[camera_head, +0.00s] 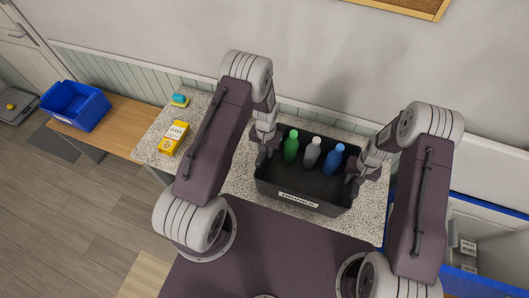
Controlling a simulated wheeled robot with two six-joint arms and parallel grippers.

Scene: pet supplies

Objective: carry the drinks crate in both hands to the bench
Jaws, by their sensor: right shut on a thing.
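The drinks crate (300,200) is a black open box with a white label on its front wall. A green bottle (291,147), a grey bottle (312,154) and a blue bottle (333,160) stand upright in it. The crate is at the speckled counter; I cannot tell whether it rests there or is just above. My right gripper (352,183) is shut on the crate's right wall. My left gripper (262,157) is at the left wall, its fingers too small and partly hidden to read. The wooden bench (130,118) stands at the left, lower than the counter.
A blue bin (75,105) stands on the bench's left part; its right part is bare. A yellow box (173,138) and a blue-and-yellow item (180,100) lie on the counter (152,149). A blue-edged container (470,262) is at right. Floor at left is mostly clear.

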